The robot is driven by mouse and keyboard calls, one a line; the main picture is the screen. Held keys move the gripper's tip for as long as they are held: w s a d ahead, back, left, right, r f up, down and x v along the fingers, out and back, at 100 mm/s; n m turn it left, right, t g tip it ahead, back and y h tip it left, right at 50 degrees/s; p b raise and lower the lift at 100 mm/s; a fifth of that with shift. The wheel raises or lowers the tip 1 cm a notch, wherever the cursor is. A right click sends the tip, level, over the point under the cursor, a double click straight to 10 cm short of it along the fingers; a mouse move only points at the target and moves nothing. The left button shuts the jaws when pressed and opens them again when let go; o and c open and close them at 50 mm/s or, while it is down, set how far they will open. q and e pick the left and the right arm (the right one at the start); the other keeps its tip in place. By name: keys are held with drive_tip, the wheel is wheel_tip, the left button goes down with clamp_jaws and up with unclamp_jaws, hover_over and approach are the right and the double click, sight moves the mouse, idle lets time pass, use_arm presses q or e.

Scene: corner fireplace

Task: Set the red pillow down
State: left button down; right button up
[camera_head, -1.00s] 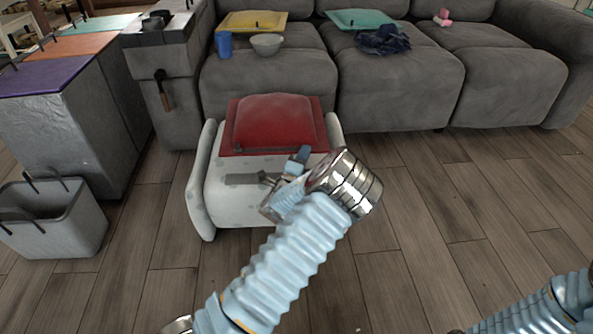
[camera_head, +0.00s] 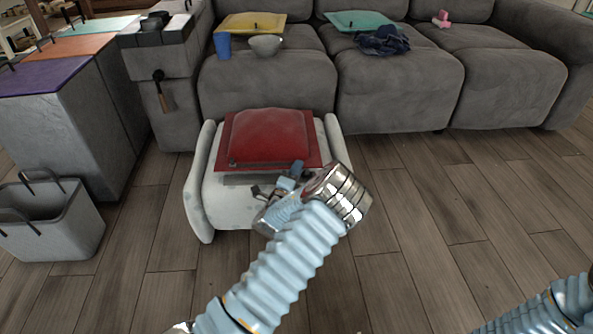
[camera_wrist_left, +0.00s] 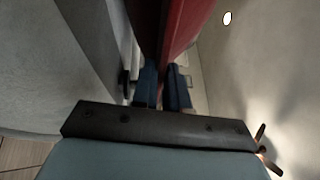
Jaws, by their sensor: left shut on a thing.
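The red pillow (camera_head: 268,137) is a square cushion with a flat rim, over the seat of the small white armchair (camera_head: 205,208). A dark shadow lies under its near edge. I cannot tell whether its underside touches the seat. My left gripper (camera_head: 297,168) is at the pillow's near right edge and shut on it; the arm partly hides the jaws. In the left wrist view, the pillow (camera_wrist_left: 172,30) runs as a red strip down between the blue fingers (camera_wrist_left: 162,88). My right gripper is out of view; only part of that arm shows at bottom right.
A grey sofa (camera_head: 400,92) stands behind, with a yellow pillow (camera_head: 250,22), a teal pillow (camera_head: 358,20), a blue cup (camera_head: 223,45), a bowl (camera_head: 266,45) and a dark cloth (camera_head: 384,41). A grey basket (camera_head: 60,235) stands at left. The wooden floor at right is clear.

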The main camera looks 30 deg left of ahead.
use_arm(q)
drive_tip(key=shift+f, duration=0.25)
drive_tip(key=c, duration=1.1)
unclamp_jaws()
drive_tip(key=shift+c, duration=0.2)
